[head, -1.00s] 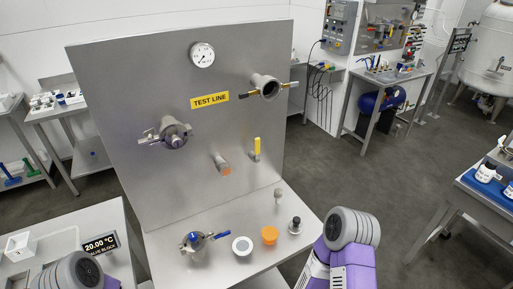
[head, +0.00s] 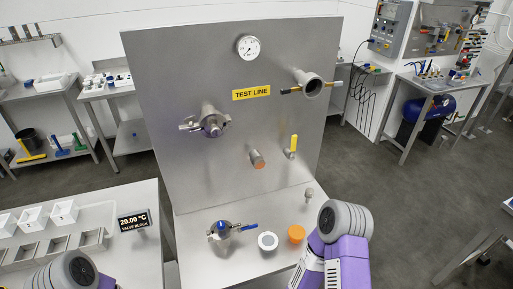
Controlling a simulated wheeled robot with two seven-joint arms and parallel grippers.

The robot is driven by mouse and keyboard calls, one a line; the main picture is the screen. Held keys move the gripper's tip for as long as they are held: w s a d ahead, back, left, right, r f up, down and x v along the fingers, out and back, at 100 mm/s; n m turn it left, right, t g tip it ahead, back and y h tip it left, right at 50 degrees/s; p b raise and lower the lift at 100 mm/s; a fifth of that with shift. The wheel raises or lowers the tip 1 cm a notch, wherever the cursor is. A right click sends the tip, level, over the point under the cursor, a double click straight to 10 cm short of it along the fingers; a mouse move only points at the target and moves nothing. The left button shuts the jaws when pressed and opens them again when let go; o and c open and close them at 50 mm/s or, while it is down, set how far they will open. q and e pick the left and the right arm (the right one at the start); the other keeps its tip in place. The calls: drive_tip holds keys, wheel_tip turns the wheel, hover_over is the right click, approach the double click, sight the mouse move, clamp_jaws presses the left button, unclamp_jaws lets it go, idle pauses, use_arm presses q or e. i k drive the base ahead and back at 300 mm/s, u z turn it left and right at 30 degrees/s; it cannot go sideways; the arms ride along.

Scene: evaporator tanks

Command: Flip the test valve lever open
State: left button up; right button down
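The upright steel panel (head: 170,100) has a yellow TEST LINE label (head: 251,93). A yellow lever (head: 294,142) stands upright on a small valve at the panel's lower right. A loose valve with a blue handle (head: 244,228) lies on the steel shelf below the panel. Parts of my two arms show at the bottom left and bottom right, apart from the lever. Neither gripper is in view, so their fingers cannot be seen.
Above are a gauge (head: 248,46), a left clamp fitting (head: 209,123) and an open right port (head: 309,84). A white ring (head: 267,241), an orange cap (head: 296,233) and a small steel fitting (head: 309,194) stand on the shelf. A bench with a temperature display (head: 134,220) is left.

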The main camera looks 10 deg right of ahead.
sight(294, 137)
drive_tip(key=u, duration=0.5)
drive_tip(key=k, duration=0.9)
drive_tip(key=z, duration=0.85)
drive_tip(key=i, duration=0.5)
drive_tip(key=z, duration=0.1)
